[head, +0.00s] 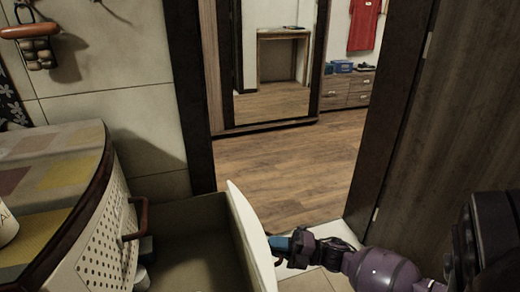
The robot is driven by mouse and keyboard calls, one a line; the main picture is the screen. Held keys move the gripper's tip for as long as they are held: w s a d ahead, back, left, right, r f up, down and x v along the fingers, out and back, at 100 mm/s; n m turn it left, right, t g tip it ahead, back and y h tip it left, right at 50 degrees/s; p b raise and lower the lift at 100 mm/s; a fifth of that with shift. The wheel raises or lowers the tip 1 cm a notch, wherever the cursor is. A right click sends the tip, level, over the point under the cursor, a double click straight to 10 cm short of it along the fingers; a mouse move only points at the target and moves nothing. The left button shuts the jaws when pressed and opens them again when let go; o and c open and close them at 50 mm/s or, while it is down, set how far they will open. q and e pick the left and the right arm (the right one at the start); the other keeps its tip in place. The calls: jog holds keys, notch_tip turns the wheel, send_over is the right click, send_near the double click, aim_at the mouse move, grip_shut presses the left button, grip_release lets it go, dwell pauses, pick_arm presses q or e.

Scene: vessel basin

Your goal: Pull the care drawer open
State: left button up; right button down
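The care drawer (195,240) stands pulled out at the bottom middle, with its beige inside showing from above. Its white curved front panel (247,230) faces right. My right gripper (280,246), with blue fingertips, is at the outer face of this panel. Its fingertips look close to or touching the panel, but any handle there is hidden, and I cannot tell whether they are shut on something. My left gripper is not in view.
Left is a cabinet with a perforated front (105,245), a brown handle (137,218) and a patterned top (50,165). A small white object (142,277) shows by the drawer. A wooden door (440,120) stands at right, beyond it open floor (290,165).

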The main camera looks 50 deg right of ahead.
jog(key=shift+s+d, duration=0.25)
jog(key=shift+d, duration=0.1)
jog(key=c, duration=1.2)
grip_release()
jog(key=p+v, duration=0.1)
jog(key=v, duration=1)
jog(key=shift+w, duration=0.1)
